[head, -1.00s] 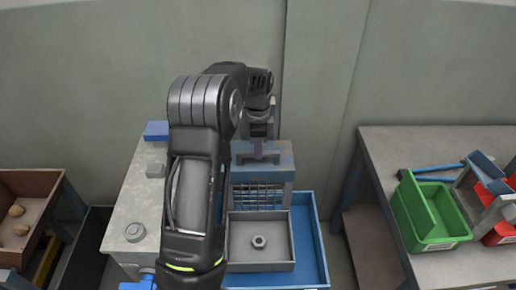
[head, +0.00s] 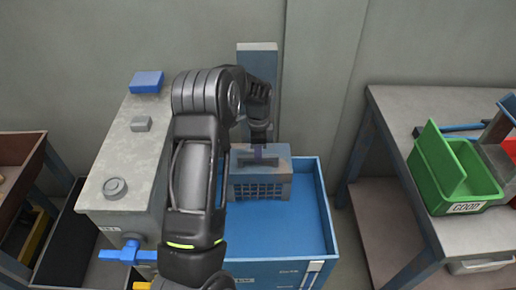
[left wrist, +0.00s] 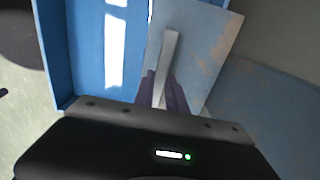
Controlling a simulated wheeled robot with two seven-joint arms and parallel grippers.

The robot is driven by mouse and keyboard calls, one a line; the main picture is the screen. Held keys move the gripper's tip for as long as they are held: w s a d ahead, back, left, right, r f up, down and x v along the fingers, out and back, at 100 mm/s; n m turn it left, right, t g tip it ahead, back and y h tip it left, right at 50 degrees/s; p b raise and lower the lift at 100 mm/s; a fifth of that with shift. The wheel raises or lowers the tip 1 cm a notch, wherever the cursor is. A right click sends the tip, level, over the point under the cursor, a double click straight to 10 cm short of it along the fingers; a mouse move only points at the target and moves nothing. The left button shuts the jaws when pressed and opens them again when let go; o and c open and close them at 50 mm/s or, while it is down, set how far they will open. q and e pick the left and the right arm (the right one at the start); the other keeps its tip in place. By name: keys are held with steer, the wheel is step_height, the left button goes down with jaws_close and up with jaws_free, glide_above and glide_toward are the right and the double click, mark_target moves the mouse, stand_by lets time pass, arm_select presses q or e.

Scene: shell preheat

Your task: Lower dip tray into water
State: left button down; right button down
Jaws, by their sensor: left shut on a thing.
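The dip tray (head: 278,172) shows in the head view as a grey-blue bracket with a flat top and a grid face. It stands upright at the back of the open blue tank (head: 324,205). Its lower part, with the shallow pan and nut, is hidden below the flat blue surface (head: 285,222) inside the tank. My left gripper (head: 259,155) reaches down from behind and is shut on the tray's handle. The left wrist view shows the pale handle bar (left wrist: 169,60) between the gripper's fingers (left wrist: 163,92). My right gripper is not in view.
A grey cabinet (head: 140,160) with a blue valve handle (head: 125,253) stands left of the tank. On the right, a table (head: 400,115) holds a green bin (head: 470,175) marked GOOD. A tall post (head: 257,60) rises behind the tank.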

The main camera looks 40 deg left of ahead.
arm_select(q)
step_height(320, 180, down, 2)
steer(key=shift+f+b, duration=0.1)
steer(key=shift+b, duration=0.2)
steer(key=shift+s, duration=0.1)
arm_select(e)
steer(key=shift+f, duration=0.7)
arm_select(q)
steer(key=shift+d, duration=0.1)
steer(key=c, duration=1.6)
jaws_free()
steer(key=shift+f, duration=0.15)
steer(key=shift+o, duration=1.2)
steer(key=shift+r, duration=0.2)
step_height(320, 180, up, 8)
steer(key=shift+f, duration=0.2)
